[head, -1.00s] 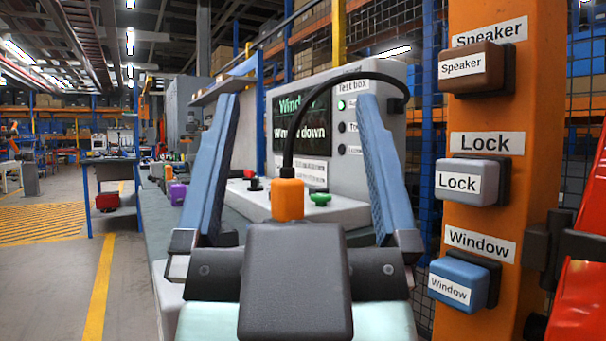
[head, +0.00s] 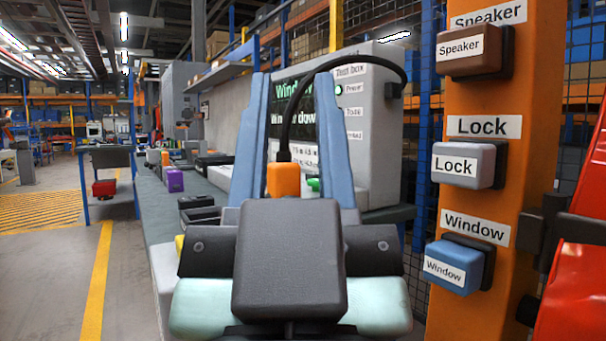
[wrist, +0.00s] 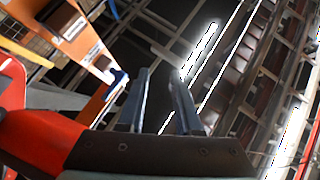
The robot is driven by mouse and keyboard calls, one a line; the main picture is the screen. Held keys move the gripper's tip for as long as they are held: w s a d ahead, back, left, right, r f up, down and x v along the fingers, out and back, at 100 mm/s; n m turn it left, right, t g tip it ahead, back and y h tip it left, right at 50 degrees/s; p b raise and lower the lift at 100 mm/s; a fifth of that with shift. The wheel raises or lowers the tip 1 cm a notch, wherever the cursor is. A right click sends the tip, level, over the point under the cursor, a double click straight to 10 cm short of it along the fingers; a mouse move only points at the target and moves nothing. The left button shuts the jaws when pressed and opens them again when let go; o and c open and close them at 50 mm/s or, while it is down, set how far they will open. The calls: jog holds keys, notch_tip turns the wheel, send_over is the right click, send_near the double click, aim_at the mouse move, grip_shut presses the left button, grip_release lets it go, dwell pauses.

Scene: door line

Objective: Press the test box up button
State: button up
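The grey test box (head: 375,125) stands on the bench ahead, its dark screen (head: 281,93) partly hidden by my fingers; the readable text looks like "Window down". I cannot tell which button is the up button. An orange cable plug (head: 284,180) with a black cable shows between the fingers. My gripper (head: 293,76) is raised in front of the box, fingers apart by a narrow gap and empty. In the wrist view the gripper (wrist: 157,76) points at the ceiling.
An orange post (head: 490,190) at right carries Speaker (head: 468,50), Lock (head: 463,164) and Window (head: 455,265) boxes. A red panel (head: 580,285) stands at far right. The bench (head: 160,215) holds small items, including a purple block (head: 174,181). Floor at left is open.

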grip_shut()
dwell(1.2)
